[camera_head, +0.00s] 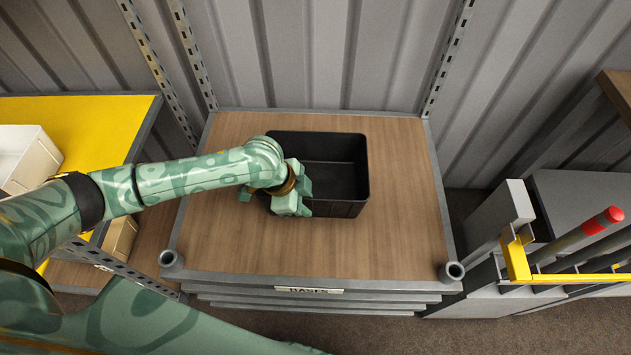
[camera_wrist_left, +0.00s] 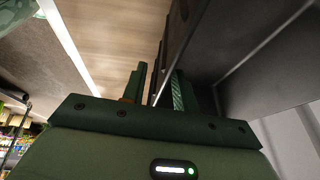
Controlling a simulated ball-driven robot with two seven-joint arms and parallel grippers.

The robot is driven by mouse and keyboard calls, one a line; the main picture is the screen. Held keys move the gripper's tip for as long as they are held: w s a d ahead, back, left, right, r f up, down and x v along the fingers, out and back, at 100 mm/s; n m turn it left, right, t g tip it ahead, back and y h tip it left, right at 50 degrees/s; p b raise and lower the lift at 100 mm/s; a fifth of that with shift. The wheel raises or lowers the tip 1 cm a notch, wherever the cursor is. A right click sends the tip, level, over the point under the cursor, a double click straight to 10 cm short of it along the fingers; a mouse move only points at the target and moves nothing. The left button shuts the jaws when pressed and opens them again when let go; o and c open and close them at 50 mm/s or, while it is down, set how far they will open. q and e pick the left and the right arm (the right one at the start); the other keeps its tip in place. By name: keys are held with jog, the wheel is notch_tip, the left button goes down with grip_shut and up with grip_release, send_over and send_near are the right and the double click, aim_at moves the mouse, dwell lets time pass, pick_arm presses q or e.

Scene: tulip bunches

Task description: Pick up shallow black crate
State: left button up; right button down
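The shallow black crate (camera_head: 345,182) sits upright on the wooden top of a low metal-framed rack. It is empty as far as I can see. My left gripper (camera_head: 297,196) is at the crate's left side, near its front corner, and covers part of the wall there. In the left wrist view the two fingers of the left gripper (camera_wrist_left: 157,85) stand apart, with the wall of the black crate (camera_wrist_left: 225,40) reaching in between them. A narrow gap shows beside the left finger. My right gripper is not in view.
The wooden rack top (camera_head: 400,235) is bare around the crate. Slotted metal posts (camera_head: 447,60) and a corrugated wall stand behind. At left is a yellow-topped table (camera_head: 95,120) with a white bin (camera_head: 28,155). At right stands a grey unit with a yellow bracket (camera_head: 517,258).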

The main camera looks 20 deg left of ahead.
pick_arm(q)
jog(key=shift+w+d+f, duration=0.15)
jog(key=shift+f, duration=0.4)
jog(key=shift+r, duration=0.25)
grip_shut()
dwell(0.7)
